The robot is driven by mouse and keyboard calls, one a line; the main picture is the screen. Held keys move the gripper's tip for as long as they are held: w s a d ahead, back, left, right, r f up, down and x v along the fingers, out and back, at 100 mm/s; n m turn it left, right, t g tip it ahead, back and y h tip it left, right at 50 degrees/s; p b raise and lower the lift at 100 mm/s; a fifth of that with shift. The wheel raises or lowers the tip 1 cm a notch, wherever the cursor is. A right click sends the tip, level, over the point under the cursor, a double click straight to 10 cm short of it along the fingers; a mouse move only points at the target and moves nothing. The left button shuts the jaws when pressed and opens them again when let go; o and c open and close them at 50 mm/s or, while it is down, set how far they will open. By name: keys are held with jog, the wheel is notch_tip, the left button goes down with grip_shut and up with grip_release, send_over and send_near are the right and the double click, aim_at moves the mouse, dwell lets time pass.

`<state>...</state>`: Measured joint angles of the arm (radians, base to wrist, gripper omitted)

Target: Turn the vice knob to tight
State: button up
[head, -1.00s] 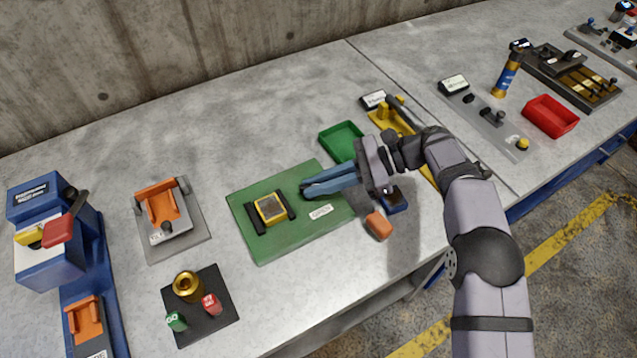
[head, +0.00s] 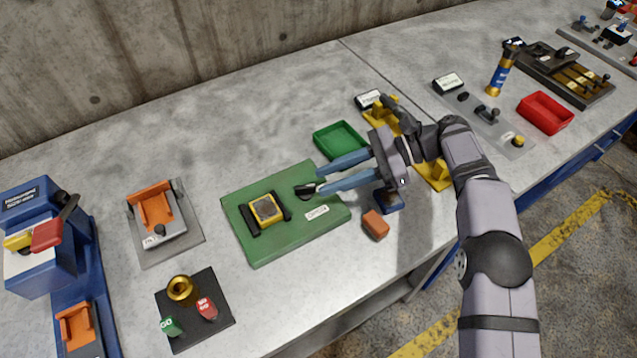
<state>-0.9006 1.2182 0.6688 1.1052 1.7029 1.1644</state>
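The green board (head: 265,245) lies mid-bench with a yellow, dark-topped block (head: 266,209) between two dark jaws. A small dark knob-like piece (head: 305,191) with a pale streak sits right of the jaws. I cannot tell its setting. My gripper (head: 319,179) is over the board's right side. Its two blue fingers are apart with nothing visible between them, and the tip of the near finger is close to the dark piece. Whether they touch is unclear. An orange vice-like fixture (head: 153,207) with a small dark knob (head: 160,230) stands on a grey plate to the left.
A green tray (head: 340,139) lies behind my fingers, and an orange block (head: 376,225) lies in front. A yellow fixture (head: 383,116) is beside my wrist. A black pad (head: 208,325) and a blue machine (head: 45,245) are at left.

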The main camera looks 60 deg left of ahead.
jog(key=shift+v, duration=1.45)
